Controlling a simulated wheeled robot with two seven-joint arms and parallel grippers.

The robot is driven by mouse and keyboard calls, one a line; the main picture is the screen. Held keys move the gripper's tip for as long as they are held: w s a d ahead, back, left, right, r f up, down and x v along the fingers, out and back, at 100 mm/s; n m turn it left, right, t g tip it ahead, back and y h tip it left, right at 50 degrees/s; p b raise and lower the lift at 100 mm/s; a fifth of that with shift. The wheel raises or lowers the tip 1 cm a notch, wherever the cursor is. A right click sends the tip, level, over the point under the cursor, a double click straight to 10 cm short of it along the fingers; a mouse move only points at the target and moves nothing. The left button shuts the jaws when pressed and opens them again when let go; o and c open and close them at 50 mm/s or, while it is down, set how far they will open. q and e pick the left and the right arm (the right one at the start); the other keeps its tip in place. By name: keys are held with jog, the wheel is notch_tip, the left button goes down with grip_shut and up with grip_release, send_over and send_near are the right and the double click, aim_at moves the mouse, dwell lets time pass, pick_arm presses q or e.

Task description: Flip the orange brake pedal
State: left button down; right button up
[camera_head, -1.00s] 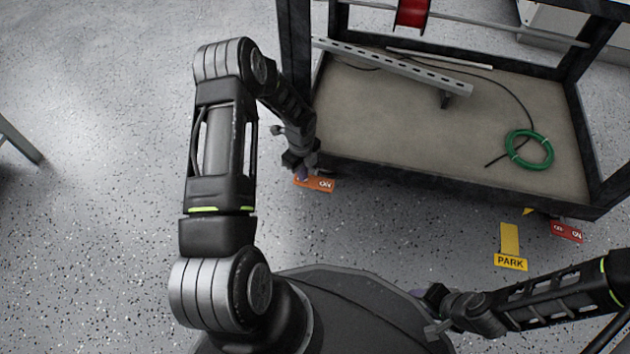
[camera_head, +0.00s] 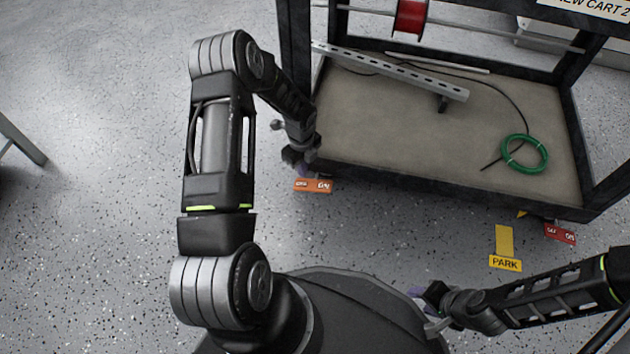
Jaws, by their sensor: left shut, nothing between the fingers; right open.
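The orange brake pedal (camera_head: 313,186) sticks out near the floor under the cart's front left corner, with white lettering on it. My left gripper (camera_head: 302,168) is shut and empty, just above the pedal's left part. I cannot tell whether its fingertips touch the pedal. The arm's wrist hides the cart corner behind it. My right gripper (camera_head: 424,311) is open and empty at the lower middle, beside my base and far from the pedal.
The cart deck (camera_head: 400,135) holds a slotted metal rail (camera_head: 390,70) and a green cable coil (camera_head: 525,153). A red spool (camera_head: 410,16) hangs above it. A red pedal (camera_head: 560,233) and a yellow PARK sign (camera_head: 505,262) are at the right.

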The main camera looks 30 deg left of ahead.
pick_arm(q)
notch_tip(320, 180, up, 2)
jog(key=shift+p, duration=0.5)
pick_arm(e)
jog(key=shift+r, duration=0.75)
pick_arm(q)
jog(key=n+t+h, duration=0.2)
jog(key=n, duration=0.7)
send_over(321, 189)
jog(key=shift+a+f, duration=0.1)
jog(key=shift+f, duration=0.6)
jog(key=s+d+r+n+h, duration=0.2)
jog(key=s+d+n, duration=1.2)
jog(key=s+d, duration=0.55)
jog(key=s+d+r+p, duration=0.1)
jog(key=d+r+p, duration=0.1)
jog(key=r+p, duration=1.6)
jog(key=s+d+r+m+g+p, duration=0.1)
jog(key=d+r+p, duration=0.1)
jog(key=r+p, duration=1.6)
jog(key=shift+d, duration=0.15)
pick_arm(e)
jog(key=s+a+r, duration=0.1)
jog(key=r, duration=1.7)
jog(key=s+r+g, duration=0.1)
jog(key=s+r, duration=0.1)
jog(key=r, duration=1.6)
jog(key=shift+s+a+n, duration=0.3)
jog(key=shift+a, duration=0.1)
